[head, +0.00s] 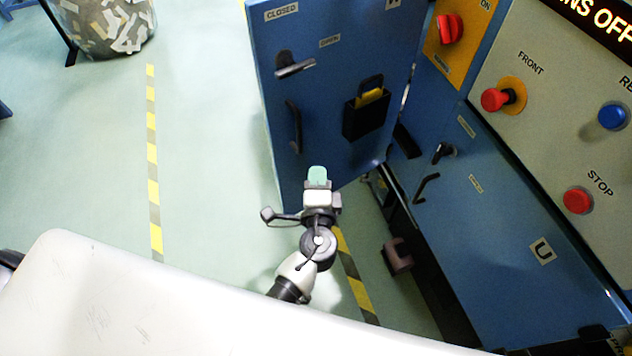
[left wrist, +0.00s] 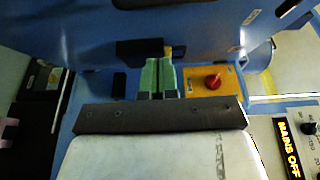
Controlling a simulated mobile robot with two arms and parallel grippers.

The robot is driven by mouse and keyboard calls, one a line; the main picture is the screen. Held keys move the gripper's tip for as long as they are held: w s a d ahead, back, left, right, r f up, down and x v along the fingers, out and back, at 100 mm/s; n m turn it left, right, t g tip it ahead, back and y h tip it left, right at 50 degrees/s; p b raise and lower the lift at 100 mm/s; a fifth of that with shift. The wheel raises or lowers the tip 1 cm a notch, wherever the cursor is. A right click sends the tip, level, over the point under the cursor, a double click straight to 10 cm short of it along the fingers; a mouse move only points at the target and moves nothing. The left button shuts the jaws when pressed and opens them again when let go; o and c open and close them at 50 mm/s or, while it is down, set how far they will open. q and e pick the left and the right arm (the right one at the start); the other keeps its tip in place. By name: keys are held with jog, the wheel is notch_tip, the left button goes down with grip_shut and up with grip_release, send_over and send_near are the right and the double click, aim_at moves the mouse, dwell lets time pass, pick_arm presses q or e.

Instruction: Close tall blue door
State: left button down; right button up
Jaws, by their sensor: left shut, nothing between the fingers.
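The tall blue door (head: 345,75) stands swung out from the blue cabinet at an angle, with a gap at its right side. It bears a "CLOSED" label, a latch handle (head: 294,66), a black pull handle (head: 294,127) and a black holder (head: 365,115) with something yellow in it. My left gripper (head: 318,177) is shut and empty, its pale green fingertips in front of the door's lower part; I cannot tell whether they touch it. In the left wrist view the shut green fingers (left wrist: 158,76) point toward the blue door (left wrist: 90,45). My right gripper is not in view.
A second blue panel (head: 490,215) with a black handle is at the right, below a grey control panel with red and blue buttons. An orange plate with a red knob (head: 448,29) is above.

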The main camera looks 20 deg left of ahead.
pick_arm(q)
jog(key=w+a+p, duration=0.2)
jog(key=w+a, duration=0.2)
jog(key=w, duration=0.2)
jog(key=shift+w+a, duration=0.35)
jog(key=shift+a, duration=0.05)
jog(key=shift+w+a+f, duration=0.1)
jog(key=shift+a, duration=0.05)
